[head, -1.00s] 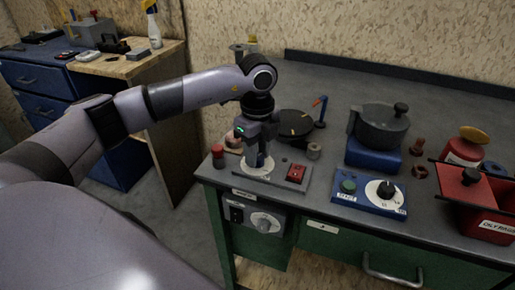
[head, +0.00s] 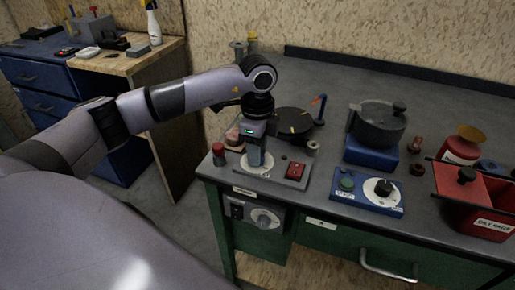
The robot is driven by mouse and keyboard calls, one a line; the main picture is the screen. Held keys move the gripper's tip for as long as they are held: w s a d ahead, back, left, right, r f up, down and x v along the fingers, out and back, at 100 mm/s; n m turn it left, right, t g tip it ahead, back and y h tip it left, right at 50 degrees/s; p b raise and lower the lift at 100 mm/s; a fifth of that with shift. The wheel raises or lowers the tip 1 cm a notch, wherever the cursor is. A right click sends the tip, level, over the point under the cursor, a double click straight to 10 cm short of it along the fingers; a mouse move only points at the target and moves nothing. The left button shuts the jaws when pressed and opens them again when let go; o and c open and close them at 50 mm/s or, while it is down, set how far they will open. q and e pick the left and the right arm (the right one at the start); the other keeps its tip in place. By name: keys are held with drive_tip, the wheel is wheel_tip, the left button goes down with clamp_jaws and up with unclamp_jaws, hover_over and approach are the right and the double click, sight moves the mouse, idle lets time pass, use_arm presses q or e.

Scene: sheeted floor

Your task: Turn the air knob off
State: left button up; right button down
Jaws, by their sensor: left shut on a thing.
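My left gripper (head: 257,156) points straight down over a grey plate (head: 291,183) on the bench's near left corner. Its fingers are shut on a grey knob, mostly hidden by the fingers, above a pale round dial (head: 258,170) on that plate. I cannot read the dial's marks or tell the knob's exact angle. A red switch (head: 296,171) sits on the same plate, right of the gripper. My right gripper is not in view.
A red-topped post (head: 218,152) stands close left of the gripper, and a dark round disc (head: 294,122) lies behind it. A blue box (head: 352,199) with a green button and black knob is to the right. Beyond are a grey pot (head: 378,128) and a red bin (head: 462,205).

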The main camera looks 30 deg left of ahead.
use_arm(q)
drive_tip(key=shift+w+a+r, duration=0.1)
drive_tip(key=shift+r, duration=0.05)
drive_tip(key=o, duration=1)
drive_tip(key=shift+o, duration=0.2)
drive_tip(key=shift+r, duration=3.55)
drive_tip(key=shift+f, duration=0.1)
